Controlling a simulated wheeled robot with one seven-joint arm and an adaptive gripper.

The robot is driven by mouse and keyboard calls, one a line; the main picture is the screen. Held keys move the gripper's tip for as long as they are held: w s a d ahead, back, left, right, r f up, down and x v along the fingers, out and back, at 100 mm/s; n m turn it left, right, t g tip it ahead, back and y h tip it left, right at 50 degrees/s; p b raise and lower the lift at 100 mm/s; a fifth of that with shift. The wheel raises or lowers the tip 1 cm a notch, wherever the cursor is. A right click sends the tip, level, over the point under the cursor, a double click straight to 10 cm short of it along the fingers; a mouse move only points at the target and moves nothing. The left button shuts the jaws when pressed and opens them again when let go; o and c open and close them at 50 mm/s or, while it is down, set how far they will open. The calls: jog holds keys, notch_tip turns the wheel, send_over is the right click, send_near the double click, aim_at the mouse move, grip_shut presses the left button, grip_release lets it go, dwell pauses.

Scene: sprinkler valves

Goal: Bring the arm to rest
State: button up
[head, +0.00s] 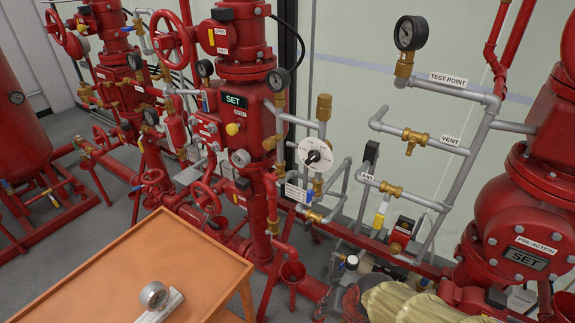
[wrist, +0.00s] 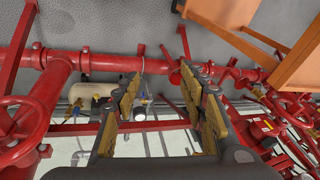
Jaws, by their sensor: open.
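My gripper (wrist: 160,88) shows in the wrist view, with its two yellow-padded fingers spread apart and nothing between them. Behind the gap lie red pipework and a small dark-and-white fitting (wrist: 142,98); I cannot tell how far off they are. I see no contact between the fingers and anything. The wrist view looks tipped over, with the grey floor (wrist: 120,25) at the top. In the head view I cannot clearly make out my gripper.
An orange table (head: 130,262) with a small gauge (head: 154,296) stands front left; its edge shows in the wrist view (wrist: 300,62). Red valve risers (head: 238,90), a red handwheel (wrist: 22,130) and grey pipes (head: 440,85) crowd the space.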

jog(key=s+d+r+n+t+p, duration=0.1)
jog(key=s+d+r+p, duration=0.1)
jog(key=r, duration=1.1)
jog(key=s+d+r+n+t+h+p, duration=0.1)
jog(key=s+d+r, duration=0.3)
jog(key=r, duration=0.9)
jog(key=shift+s+d+r+n+h+p, duration=0.25)
jog(key=shift+d+r+n+h+p, duration=0.1)
jog(key=shift+d+n+p, duration=0.4)
